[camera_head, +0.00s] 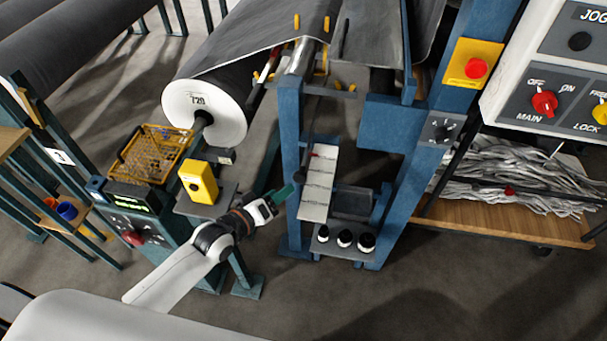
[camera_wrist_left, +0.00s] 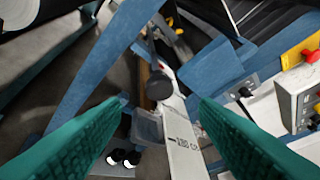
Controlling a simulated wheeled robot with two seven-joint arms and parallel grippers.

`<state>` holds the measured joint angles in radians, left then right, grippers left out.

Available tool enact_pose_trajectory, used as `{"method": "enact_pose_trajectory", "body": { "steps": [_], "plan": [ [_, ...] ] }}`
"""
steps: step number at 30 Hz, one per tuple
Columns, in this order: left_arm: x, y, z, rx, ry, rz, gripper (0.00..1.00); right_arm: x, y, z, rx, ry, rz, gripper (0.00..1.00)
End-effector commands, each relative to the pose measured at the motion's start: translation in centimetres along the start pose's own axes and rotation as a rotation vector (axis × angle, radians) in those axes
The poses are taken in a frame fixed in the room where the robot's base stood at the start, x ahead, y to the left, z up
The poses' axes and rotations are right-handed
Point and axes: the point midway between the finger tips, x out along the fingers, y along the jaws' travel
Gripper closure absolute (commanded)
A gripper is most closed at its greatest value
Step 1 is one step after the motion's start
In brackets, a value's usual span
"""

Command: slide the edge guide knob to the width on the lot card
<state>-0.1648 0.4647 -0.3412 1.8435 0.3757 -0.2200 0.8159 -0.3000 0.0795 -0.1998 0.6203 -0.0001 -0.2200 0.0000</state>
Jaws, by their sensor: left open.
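A dark round knob (camera_wrist_left: 159,86) on a short stem is at the upper end of a white scale plate (camera_wrist_left: 184,145) in the left wrist view. In the head view the knob (camera_head: 299,177) is small, beside the marked scale plate (camera_head: 318,185) on the blue frame. My left gripper (camera_head: 284,194) is just left of the plate. In the wrist view my left gripper (camera_wrist_left: 160,101) is open, its green fingers on either side of the knob's line, with nothing held. A roll end (camera_head: 198,103) reads 720; I cannot make out a lot card for certain. My right gripper is out of view.
A yellow box (camera_head: 198,181) and a wire basket (camera_head: 152,154) stand on the left, close to my left arm. Several dark-and-white cylinders (camera_head: 344,239) sit on a low shelf below the plate. Blue posts (camera_head: 290,150) flank the plate. The floor in front is clear.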

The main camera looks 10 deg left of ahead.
Motion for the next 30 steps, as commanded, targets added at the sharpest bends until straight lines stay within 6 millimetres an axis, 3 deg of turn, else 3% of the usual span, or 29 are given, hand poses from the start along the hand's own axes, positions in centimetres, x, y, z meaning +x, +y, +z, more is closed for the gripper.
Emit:
{"method": "enact_pose_trajectory", "body": {
  "steps": [15, 21, 30],
  "plan": [
    [9.5, 0.1, 0.0, 0.002, -0.001, 0.003, 0.45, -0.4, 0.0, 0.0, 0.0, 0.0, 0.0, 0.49],
    [11.1, 0.1, 0.0, 0.003, -0.001, 0.001, 0.45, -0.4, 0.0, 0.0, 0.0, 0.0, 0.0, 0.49],
    [11.2, 0.1, -0.1, 0.003, 0.0, 0.003, 0.45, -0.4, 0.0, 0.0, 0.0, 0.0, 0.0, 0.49]
  ]
}}
